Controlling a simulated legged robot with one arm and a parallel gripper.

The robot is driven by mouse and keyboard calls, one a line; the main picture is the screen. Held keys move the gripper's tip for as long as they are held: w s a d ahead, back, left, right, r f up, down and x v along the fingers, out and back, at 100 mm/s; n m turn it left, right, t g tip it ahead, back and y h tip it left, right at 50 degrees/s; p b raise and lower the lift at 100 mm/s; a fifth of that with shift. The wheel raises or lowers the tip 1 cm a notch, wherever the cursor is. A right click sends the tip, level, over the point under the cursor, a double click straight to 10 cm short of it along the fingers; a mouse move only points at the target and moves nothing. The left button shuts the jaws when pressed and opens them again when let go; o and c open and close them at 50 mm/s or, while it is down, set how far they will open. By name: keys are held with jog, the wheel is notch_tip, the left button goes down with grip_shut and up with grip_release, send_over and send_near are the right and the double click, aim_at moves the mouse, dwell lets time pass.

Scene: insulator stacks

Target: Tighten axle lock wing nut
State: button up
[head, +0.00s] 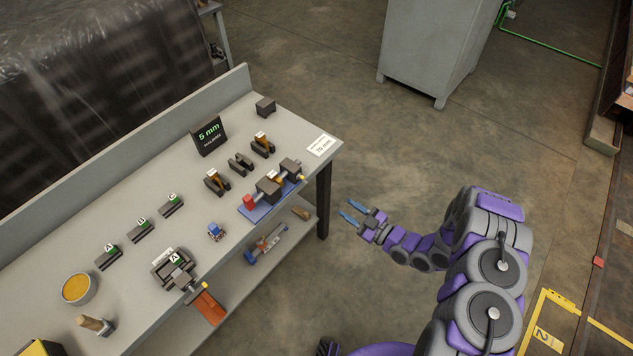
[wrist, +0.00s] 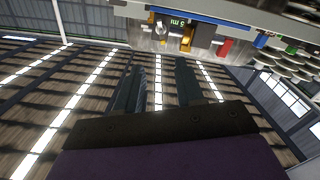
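My gripper (head: 348,209) is in the air to the right of the workbench, clear of it, with its two blue fingers apart and nothing between them. The spread fingers also show in the wrist view (wrist: 158,70). A fixture on a blue base (head: 256,211), with grey blocks, a rod and a red block (head: 249,202), sits near the bench's right edge. A small yellow part (head: 302,178) is at its far end. I cannot make out which part is the wing nut.
The bench (head: 150,190) also holds a "5 mm" display (head: 208,135), several dark lettered blocks, small brackets, a small blue part (head: 215,232) and an orange-filled bowl (head: 79,289). A lower shelf holds tools. A grey cabinet (head: 437,45) stands behind; the floor around my gripper is free.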

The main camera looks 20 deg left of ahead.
aim_at(306, 182)
jog(key=b+x, duration=0.2)
jog(key=x, duration=1.3)
jog(key=shift+a+f, duration=0.1)
jog(key=shift+a, duration=0.35)
jog(key=shift+w+a+b, duration=0.4)
jog(key=shift+a, duration=0.2)
jog(key=shift+a, duration=0.15)
grip_shut()
